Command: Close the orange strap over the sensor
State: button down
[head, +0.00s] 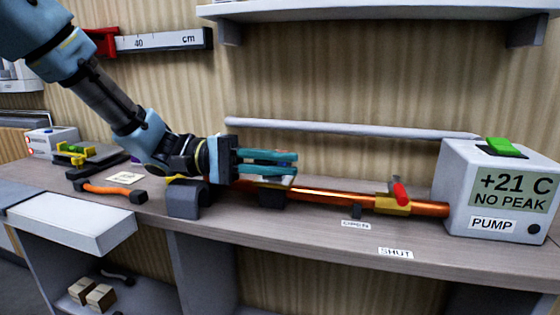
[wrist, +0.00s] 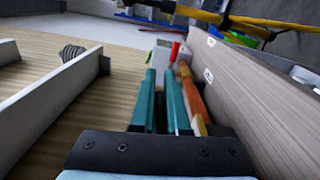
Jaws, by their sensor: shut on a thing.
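My gripper (head: 296,164) has teal fingers closed together just above the copper pipe (head: 335,195), left of its valve. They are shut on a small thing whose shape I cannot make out. A small pale piece (head: 283,181) shows under the fingers against the pipe; I cannot tell whether it is the sensor. In the wrist view the fingers (wrist: 161,76) run beside the orange-coloured pipe (wrist: 190,97). No strap can be made out at the pipe. A curved orange strip (head: 106,189) with dark ends lies on the bench at left; I cannot tell whether it is the strap.
The valve's red handle (head: 400,192) stands to the right, before the white pump box (head: 497,190) reading +21 C, NO PEAK. A dark grey support block (head: 187,200) is under my wrist. A pale rail (head: 340,128) runs behind.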

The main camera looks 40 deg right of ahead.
jog(key=shift+w, duration=0.1)
jog(key=c, duration=0.9)
grip_release()
jog(key=v, duration=1)
jog(key=shift+w+a, duration=0.2)
jog(key=shift+w, duration=0.1)
